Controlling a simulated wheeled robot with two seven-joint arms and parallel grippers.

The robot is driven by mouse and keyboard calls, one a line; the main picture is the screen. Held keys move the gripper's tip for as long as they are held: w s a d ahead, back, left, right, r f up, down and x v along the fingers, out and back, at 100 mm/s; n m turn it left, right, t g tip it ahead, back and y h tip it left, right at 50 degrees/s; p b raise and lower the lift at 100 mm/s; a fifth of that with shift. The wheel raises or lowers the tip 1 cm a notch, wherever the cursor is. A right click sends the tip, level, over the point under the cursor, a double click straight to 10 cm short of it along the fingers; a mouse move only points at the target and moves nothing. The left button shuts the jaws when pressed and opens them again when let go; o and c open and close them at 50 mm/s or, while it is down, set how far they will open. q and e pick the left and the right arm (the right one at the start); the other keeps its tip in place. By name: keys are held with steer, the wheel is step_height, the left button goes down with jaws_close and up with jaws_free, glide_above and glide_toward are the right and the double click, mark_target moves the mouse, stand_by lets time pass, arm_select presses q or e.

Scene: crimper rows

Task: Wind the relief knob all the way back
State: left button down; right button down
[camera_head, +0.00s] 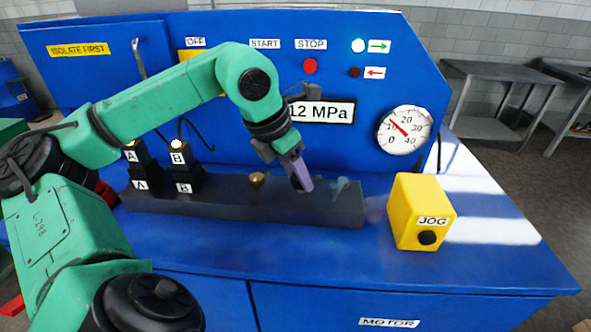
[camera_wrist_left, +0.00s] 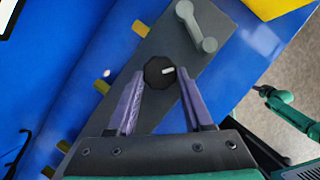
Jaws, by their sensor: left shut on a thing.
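The relief knob shows as a dark round knob (camera_wrist_left: 156,72) with a white mark in the left wrist view, on the dark grey block. My left gripper (camera_head: 302,182) points down at that block in the head view and hides the knob there. In the left wrist view its two purple fingers (camera_wrist_left: 161,88) are shut on the knob, one on each side. The white mark points to the right finger. The pressure gauge (camera_head: 404,130) has its red needle near 10, and the display (camera_head: 326,112) beside it reads 12 MPa.
A pale grey lever (camera_wrist_left: 196,28) stands close to the knob; it also shows in the head view (camera_head: 340,187). A brass fitting (camera_head: 257,180) sits left of my gripper. The yellow JOG box (camera_head: 408,212) stands right of the block (camera_head: 230,205). The front blue top is clear.

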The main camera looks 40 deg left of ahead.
arm_select(q)
steer(key=shift+d+r+n+y+p, duration=0.1)
steer(key=shift+r+n+y+p, duration=0.3)
steer(key=shift+n+p, duration=0.45)
steer(key=n+y+p, duration=0.1)
steer(key=n+p, duration=0.1)
steer(key=n, duration=0.1)
steer(key=shift+d, duration=0.15)
steer(key=shift+f+n+p, duration=0.15)
steer(key=shift+n+p, duration=0.3)
steer(key=shift+p, duration=0.1)
steer(key=shift+f+n+g+y, duration=0.15)
steer(key=shift+n+g+y, duration=0.15)
steer(key=shift+n+y, duration=0.15)
steer(key=shift+w+d+f+n, duration=0.1)
steer(key=shift+f+n, duration=0.05)
steer(key=shift+n, duration=0.3)
steer(key=n+b, duration=0.2)
steer(key=n+y+b, duration=0.1)
steer(key=n+b, duration=0.1)
steer(key=b, duration=0.1)
steer(key=shift+w+d+f+g, duration=0.15)
steer(key=shift+d+f+g, duration=0.05)
steer(key=shift+g, duration=0.2)
steer(key=shift+r+n+y+b, duration=0.25)
steer(key=shift+n+y+b, duration=0.1)
steer(key=shift+n+b, duration=0.45)
